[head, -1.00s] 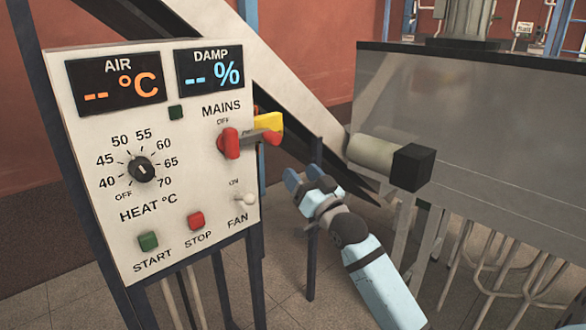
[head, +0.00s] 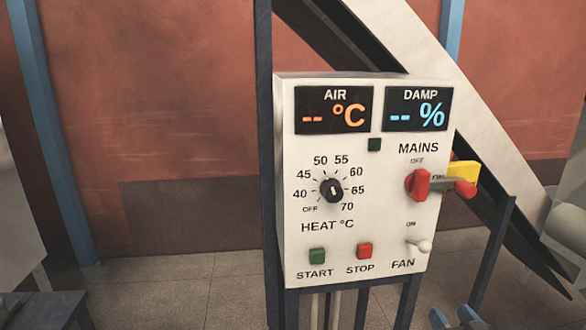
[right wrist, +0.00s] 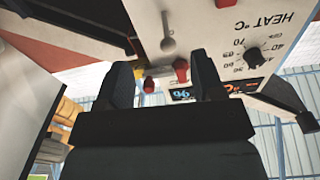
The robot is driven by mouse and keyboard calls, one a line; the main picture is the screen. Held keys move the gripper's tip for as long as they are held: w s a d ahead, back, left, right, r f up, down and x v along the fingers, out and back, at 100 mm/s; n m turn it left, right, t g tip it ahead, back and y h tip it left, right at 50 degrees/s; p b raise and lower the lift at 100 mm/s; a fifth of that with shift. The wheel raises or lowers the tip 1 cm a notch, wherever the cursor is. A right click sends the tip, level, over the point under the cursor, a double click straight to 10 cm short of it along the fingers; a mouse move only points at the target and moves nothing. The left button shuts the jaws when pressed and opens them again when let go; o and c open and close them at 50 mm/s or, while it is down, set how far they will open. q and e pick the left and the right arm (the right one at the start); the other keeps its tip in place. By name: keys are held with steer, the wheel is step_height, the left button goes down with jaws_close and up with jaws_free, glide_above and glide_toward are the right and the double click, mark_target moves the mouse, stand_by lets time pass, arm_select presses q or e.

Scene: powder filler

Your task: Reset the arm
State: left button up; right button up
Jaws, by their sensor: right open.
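My right gripper (head: 455,318) shows at the bottom edge of the head view, below and to the right of the control panel (head: 300,250). Only its fingertips are in that frame. In the right wrist view the gripper (right wrist: 162,85) is open, with nothing between its dark fingers. The panel, upside down in that view, lies beyond the fingers and apart from them. Its red mains switch (head: 418,185), heat dial (head: 331,190) and fan toggle (head: 419,246) show in the head view. My left gripper is not in view.
A pale slanted beam (head: 420,45) runs behind the panel to the right. A dark post (head: 492,255) stands right of the panel, near my right gripper. A pale cylinder (head: 567,222) is at the right edge. The floor (head: 180,290) left of the panel is open.

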steer(key=s+a+f+n+g+y, duration=0.1)
steer(key=s+a+f+g, duration=0.2)
steer(key=s+a+f, duration=0.5)
steer(key=s+a+f+n+g+y+p, duration=0.1)
steer(key=s+a+f+g, duration=0.3)
steer(key=s+a+f, duration=0.4)
steer(key=s+f+n, duration=0.1)
steer(key=s+f, duration=0.5)
steer(key=f, duration=0.2)
steer(key=shift+g, duration=0.3)
